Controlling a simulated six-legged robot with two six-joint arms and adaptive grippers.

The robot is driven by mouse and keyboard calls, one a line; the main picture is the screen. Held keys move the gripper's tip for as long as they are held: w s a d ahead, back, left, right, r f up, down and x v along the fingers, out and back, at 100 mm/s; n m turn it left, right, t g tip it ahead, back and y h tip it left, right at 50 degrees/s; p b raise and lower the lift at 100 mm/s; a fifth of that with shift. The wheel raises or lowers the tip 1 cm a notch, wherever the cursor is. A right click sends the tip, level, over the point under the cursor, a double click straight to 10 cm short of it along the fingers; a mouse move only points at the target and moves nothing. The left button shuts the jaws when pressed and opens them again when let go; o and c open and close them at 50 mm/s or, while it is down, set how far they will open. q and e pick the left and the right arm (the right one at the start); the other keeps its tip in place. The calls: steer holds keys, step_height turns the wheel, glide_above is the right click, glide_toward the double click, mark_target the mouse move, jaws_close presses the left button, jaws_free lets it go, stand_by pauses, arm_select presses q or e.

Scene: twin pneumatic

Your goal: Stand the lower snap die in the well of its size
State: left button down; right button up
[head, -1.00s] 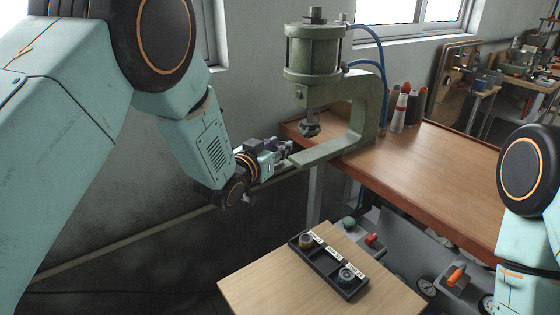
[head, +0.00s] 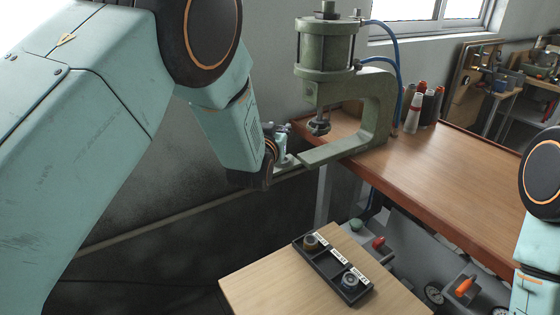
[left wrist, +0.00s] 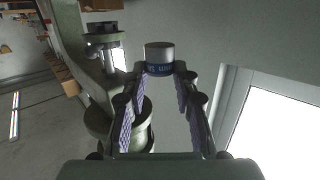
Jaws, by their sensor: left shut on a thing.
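In the left wrist view my left gripper (left wrist: 161,80) is shut on the snap die (left wrist: 160,56), a short grey cylinder with a blue lettered band. The die sits between the fingertips, clear of the press. In the head view the left gripper (head: 281,145) is small and partly hidden by its own wrist, just left of the press's lower arm (head: 335,150). The die cannot be made out there. The black tray (head: 328,274) lies on the light wooden top, with labelled wells in a row.
The green press (head: 378,110) with its ram (head: 319,124) stands on the brown bench (head: 440,170). The light wooden top (head: 270,285) has bare room around the tray. Valves and gauges (head: 465,287) sit under the bench.

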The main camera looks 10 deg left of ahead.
mark_target(279, 168)
arm_select(q)
step_height(279, 168, down, 3)
steer(key=shift+r, duration=0.2)
steer(key=shift+d+f, duration=0.15)
steer(key=shift+f, duration=0.2)
step_height(279, 168, down, 4)
steer(key=shift+r, duration=0.2)
steer(key=shift+f, duration=0.4)
steer(key=c, duration=1.5)
jaws_free()
steer(key=shift+d, duration=0.1)
steer(key=o, duration=0.5)
